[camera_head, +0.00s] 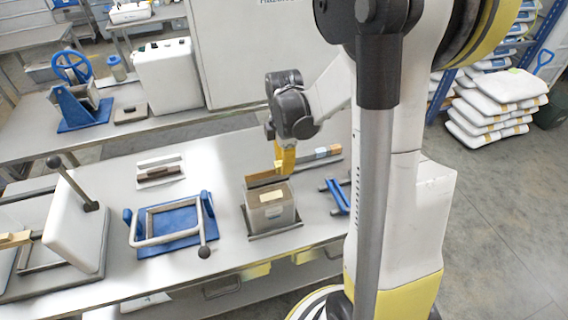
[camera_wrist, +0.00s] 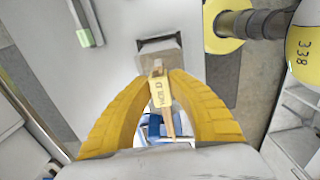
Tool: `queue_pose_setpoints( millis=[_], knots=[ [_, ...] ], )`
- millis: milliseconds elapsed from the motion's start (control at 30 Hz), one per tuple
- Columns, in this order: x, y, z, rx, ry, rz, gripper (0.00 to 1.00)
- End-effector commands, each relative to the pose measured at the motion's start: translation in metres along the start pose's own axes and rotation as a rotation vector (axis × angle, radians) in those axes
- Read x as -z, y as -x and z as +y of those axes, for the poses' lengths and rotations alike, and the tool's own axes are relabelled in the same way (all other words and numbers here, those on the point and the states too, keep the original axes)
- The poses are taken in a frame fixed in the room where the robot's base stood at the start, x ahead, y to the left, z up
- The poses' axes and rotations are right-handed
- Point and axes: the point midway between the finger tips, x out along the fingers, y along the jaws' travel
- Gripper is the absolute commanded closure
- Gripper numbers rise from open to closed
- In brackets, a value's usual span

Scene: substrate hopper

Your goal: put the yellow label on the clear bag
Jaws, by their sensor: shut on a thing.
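My gripper (camera_head: 284,165) points down above the clear bag (camera_head: 283,217), a see-through, box-shaped thing with brown contents and a pale patch on top. It stands upright on a dark tray. In the wrist view, my yellow fingers (camera_wrist: 160,82) are closed on the yellow label (camera_wrist: 158,95), which bears dark lettering. A tan strip shows beside the label. In the head view the label (camera_head: 280,167) is small and hard to tell from the yellow fingers. A beige boxy top, probably the bag (camera_wrist: 158,50), shows beyond the fingertips. The label appears apart from the bag.
A blue stand with a grey frame (camera_head: 172,225) is left of the bag. Blue brackets (camera_head: 338,194) and a grey rail (camera_head: 318,163) are to its right. A white block with a lever (camera_head: 75,222) stands far left. Bare table lies between these things.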

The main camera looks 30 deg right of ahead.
Motion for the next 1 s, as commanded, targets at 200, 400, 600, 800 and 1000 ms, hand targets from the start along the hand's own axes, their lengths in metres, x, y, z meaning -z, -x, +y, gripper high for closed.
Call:
queue_pose_setpoints(
  millis=[200,400,600,800,1000],
  knots=[
    [0.0000,-0.0002,0.0000,0.000,0.000,0.000,0.92],
    [0.0000,-0.0001,0.0000,0.000,0.000,0.000,0.92],
    [0.0000,-0.0009,-0.0002,0.000,0.000,0.000,0.92],
    [0.0000,-0.0002,-0.0001,0.000,0.000,0.000,0.92],
    [0.0000,-0.0002,-0.0001,0.000,0.000,0.000,0.56]
  ],
)
